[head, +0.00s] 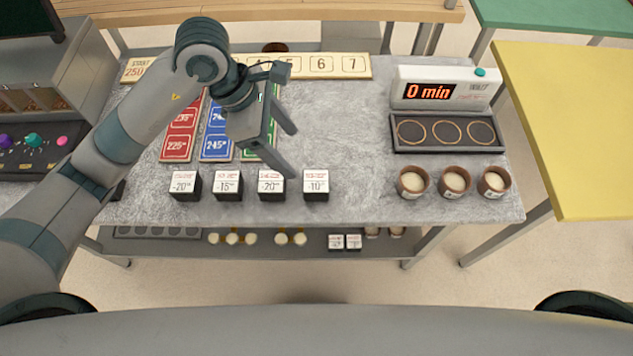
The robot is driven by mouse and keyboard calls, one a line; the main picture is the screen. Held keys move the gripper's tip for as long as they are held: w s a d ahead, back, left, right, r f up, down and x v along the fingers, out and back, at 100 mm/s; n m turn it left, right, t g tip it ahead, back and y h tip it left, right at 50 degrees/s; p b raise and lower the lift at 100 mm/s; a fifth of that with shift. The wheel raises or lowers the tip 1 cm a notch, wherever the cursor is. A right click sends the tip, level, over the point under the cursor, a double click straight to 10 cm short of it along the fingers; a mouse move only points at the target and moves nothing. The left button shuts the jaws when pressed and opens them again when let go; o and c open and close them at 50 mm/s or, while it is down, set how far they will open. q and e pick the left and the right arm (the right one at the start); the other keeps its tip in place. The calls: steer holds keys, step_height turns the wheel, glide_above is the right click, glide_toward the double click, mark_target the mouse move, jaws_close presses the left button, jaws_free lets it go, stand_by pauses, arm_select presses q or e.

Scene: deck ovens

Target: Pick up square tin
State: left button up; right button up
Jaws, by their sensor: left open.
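Several square tins stand in a row near the front edge of the grey worktop (350,130). They are dark with white tops marked -20 (185,187), -15 (228,188), -20 (271,187) and -10 (316,187). My left gripper (290,153) is open and empty. Its fingers point to the right, and the nearer fingertip shows just behind and above the gap between the right-hand -20 tin and the -10 tin. I cannot tell its exact height. My right gripper is out of view.
Round brown cups (455,181) stand at front right, before a dark three-ring tray (445,133) and a timer (446,90) reading 0 min. Coloured cards (178,140) and a numbered strip (340,66) lie behind the tins. A yellow table (570,130) stands right.

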arm_select(q)
steer(key=p, duration=0.3)
glide_above(316, 181)
steer(key=a, duration=0.2)
steer(key=f, duration=0.8)
steer(key=shift+w+a, duration=0.15)
steer(key=shift+a, duration=0.05)
steer(key=shift+d+f, duration=0.15)
steer(key=shift+f, duration=0.3)
steer(key=shift+d+f+p, duration=0.35)
steer(key=shift+f+p, duration=0.25)
steer(key=shift+p, duration=0.15)
steer(key=x, duration=0.1)
steer(key=p+x, duration=0.1)
steer(key=x, duration=0.1)
steer(key=shift+s, duration=0.2)
steer(key=shift+w+d+f+p, duration=0.15)
steer(key=shift+f+p, duration=0.15)
steer(key=shift+f, duration=0.15)
steer(key=c, duration=1.3)
